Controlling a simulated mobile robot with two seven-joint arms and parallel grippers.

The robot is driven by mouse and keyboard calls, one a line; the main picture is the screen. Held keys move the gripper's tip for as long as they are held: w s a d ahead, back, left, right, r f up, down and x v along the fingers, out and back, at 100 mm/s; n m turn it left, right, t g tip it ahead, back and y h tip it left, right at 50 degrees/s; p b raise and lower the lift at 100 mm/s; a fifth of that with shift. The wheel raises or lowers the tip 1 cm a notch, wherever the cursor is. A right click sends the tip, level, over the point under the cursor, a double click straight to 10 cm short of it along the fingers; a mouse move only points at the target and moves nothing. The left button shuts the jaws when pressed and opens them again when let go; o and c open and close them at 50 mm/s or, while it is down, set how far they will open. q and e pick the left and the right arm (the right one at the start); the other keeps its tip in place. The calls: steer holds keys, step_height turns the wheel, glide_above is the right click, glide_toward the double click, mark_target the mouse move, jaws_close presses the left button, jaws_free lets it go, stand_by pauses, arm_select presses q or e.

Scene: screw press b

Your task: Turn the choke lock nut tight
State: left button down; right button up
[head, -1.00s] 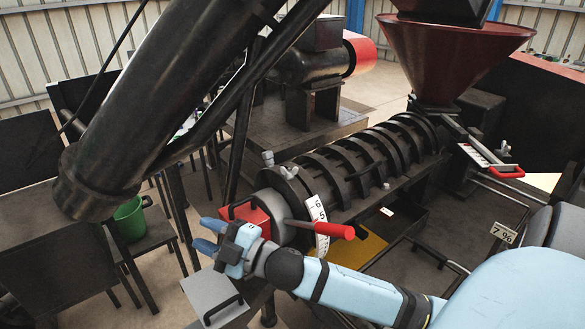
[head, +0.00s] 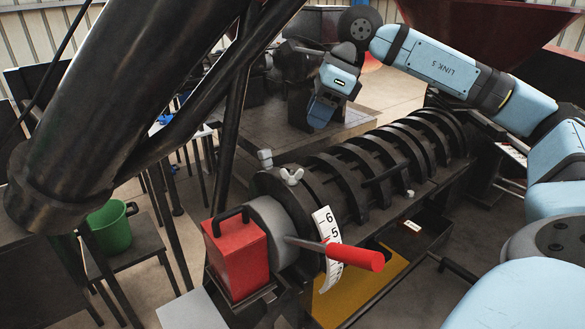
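A pale wing nut (head: 291,176), which looks like the choke lock nut, sits on top of the black ring at the near end of the press barrel (head: 375,165). Below it is the grey choke collar (head: 268,222). A lever with a red handle (head: 354,256) sticks out to the right across a white scale (head: 328,235), close to the mark 5. My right gripper (head: 320,118) hangs fingers down above and behind the barrel, apart from the wing nut. Its fingers overlap in this view, so their gap is hidden. My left gripper is out of view.
A red block (head: 236,258) with a black handle stands left of the collar. A grey fitting (head: 265,158) rises beside the wing nut. A large black tube (head: 120,120) and slanted struts fill the left. A green bucket (head: 109,226) stands on a stool.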

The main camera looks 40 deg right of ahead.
mark_target(291, 168)
steer(key=p+x, duration=0.1)
steer(key=x, duration=1.1)
steer(key=shift+f+p, duration=0.15)
steer(key=shift+p, duration=0.2)
steer(key=shift+w+a+f, duration=0.1)
steer(key=shift+w+f, duration=0.1)
steer(key=shift+f, duration=0.4)
jaws_close()
